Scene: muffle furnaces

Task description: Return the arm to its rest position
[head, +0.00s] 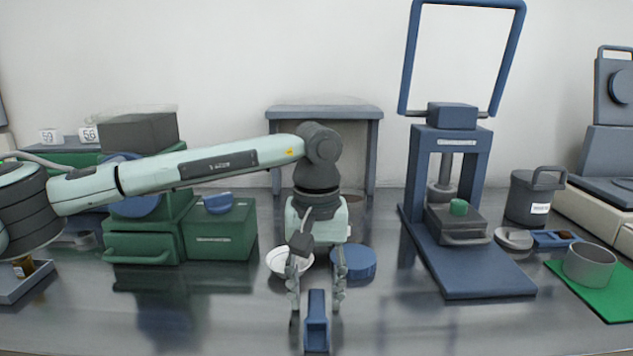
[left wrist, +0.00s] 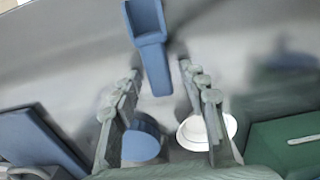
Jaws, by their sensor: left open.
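My left arm (head: 200,168) reaches in from the left and bends down at the middle of the bench. My left gripper (head: 315,305) points down with its two fingers apart and nothing between them. A blue scoop-like tool (head: 316,325) lies on the bench just in front of the fingertips. In the left wrist view the tool (left wrist: 152,50) lies beyond the open fingers (left wrist: 160,78). A white dish (head: 290,262) and a blue round lidded pot (head: 358,262) stand behind the gripper, on either side of it. My right gripper is not in view.
Green boxes (head: 220,235) stand at the left. A blue press (head: 450,200) with a tall handle stands at the right. A grey cup (head: 590,264) sits on a green mat (head: 608,300) at far right. The front bench between the gripper and the press is clear.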

